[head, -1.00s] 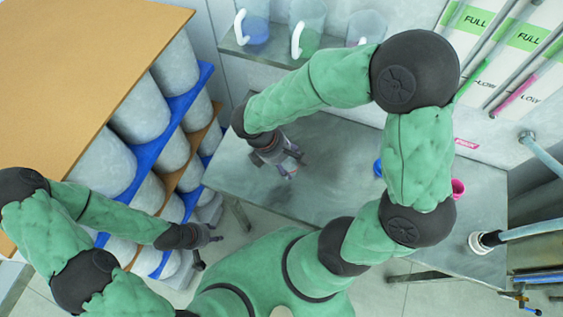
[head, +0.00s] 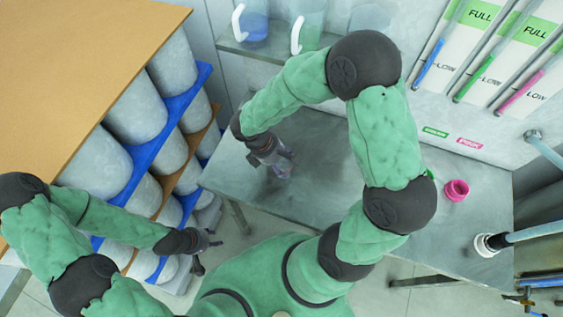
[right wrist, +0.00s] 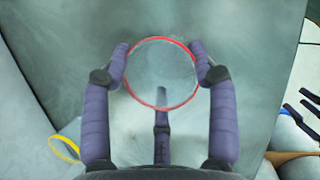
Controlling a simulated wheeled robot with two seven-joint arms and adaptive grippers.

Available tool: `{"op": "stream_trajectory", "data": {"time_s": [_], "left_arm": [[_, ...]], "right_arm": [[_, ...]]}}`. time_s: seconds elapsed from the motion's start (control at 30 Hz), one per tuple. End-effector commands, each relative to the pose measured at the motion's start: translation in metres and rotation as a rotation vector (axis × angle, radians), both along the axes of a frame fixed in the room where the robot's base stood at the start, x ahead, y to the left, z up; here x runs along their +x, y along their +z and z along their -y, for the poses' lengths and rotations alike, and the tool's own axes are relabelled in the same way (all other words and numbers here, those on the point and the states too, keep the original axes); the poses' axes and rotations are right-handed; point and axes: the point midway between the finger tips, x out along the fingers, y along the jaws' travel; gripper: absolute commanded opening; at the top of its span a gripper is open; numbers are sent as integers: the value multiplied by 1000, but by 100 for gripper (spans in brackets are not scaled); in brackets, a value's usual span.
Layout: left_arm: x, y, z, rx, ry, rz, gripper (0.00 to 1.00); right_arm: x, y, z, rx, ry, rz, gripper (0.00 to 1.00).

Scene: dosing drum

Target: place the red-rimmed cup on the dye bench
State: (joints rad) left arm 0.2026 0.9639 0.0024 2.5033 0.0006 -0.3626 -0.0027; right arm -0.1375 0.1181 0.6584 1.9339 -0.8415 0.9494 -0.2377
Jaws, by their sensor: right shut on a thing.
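The clear cup with a red rim (right wrist: 161,38) is between the fingers of my right gripper in the right wrist view. The fingers are shut on its sides, and I look down into its mouth. In the head view my right gripper (head: 283,165) is over the left part of the grey metal bench (head: 320,150); the cup is hard to make out there. I cannot tell whether its base touches the bench. My left gripper (head: 207,252) is low beside the drum rack, apart from the bench; its finger opening is too small to judge.
A pink pot (head: 457,190) stands on the bench's right part, with a green thing (head: 430,174) partly behind my arm. Jugs (head: 252,22) stand on a wall shelf. A drum rack (head: 165,160) is left. A yellow-rimmed thing (right wrist: 63,148) shows at lower left.

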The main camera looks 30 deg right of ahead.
Motion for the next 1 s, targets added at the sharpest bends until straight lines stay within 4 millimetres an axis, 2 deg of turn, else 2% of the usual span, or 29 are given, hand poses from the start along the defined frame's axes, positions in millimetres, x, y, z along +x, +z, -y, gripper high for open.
{"op": "stream_trajectory", "data": {"time_s": [0.17,0.2,0.27,0.7,0.87,1.0], "left_arm": [[0,-3,0,0,0,0,40],[0,-2,0,0,0,0,40],[0,-2,0,0,0,0,40],[0,1,0,0,0,0,40],[0,8,0,0,0,0,40],[0,16,0,0,0,0,40]], "right_arm": [[0,-4,0,0,0,0,41],[0,-3,0,0,0,0,68],[0,-3,0,0,0,0,83],[0,2,0,0,0,0,83],[5,23,-7,1,1,5,83],[9,50,-17,1,1,5,83]]}}
